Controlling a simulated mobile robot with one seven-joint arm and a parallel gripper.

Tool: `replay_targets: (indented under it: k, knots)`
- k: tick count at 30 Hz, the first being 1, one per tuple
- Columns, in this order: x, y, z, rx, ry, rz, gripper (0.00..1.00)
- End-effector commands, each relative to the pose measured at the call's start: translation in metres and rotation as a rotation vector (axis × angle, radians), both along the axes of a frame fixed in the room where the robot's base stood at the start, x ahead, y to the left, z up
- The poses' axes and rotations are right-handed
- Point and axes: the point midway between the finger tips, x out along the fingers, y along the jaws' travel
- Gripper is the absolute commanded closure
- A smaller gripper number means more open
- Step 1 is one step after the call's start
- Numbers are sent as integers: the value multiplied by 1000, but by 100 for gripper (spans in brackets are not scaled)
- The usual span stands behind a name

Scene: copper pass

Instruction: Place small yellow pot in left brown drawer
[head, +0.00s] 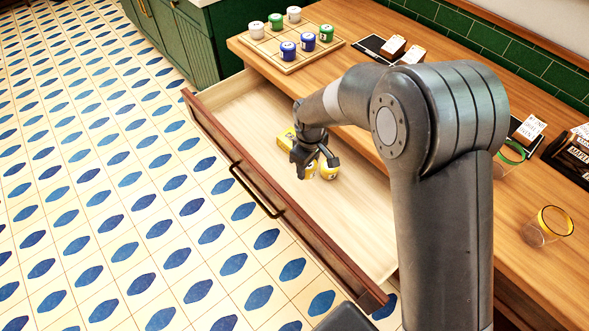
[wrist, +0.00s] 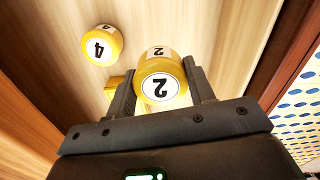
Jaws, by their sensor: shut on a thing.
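My gripper (head: 316,166) is low inside the open brown drawer (head: 232,165). In the wrist view its two fingers (wrist: 158,78) are shut on a small yellow pot (wrist: 160,84) marked 2, one finger on each side. A second small yellow pot (wrist: 101,45), marked 4, stands apart to the left in the wrist view; it also shows in the head view (head: 330,169), just right of the gripper. The arm and fingers partly hide the held pot in the head view. I cannot tell whether it touches the drawer floor.
A yellow block-like thing (head: 284,140) lies in the drawer beside the gripper, partly hidden. The counter (head: 375,118) above holds a wooden board (head: 262,44) with several small pots. A yellow-rimmed glass (head: 548,226) and a green-rimmed glass (head: 509,158) stand to the right.

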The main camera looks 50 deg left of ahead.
Motion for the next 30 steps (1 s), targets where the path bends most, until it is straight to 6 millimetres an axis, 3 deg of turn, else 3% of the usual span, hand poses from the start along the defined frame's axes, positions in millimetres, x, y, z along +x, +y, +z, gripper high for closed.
replay_targets:
  k: [3,9,14,22,30]
  knots:
    - [-16,23,-17,-1,0,3,77]
    - [-31,46,-33,0,0,0,77]
    - [-34,50,-40,0,0,-2,77]
    - [-34,49,-75,-1,0,-1,77]
    - [-33,50,-76,1,0,-1,77]
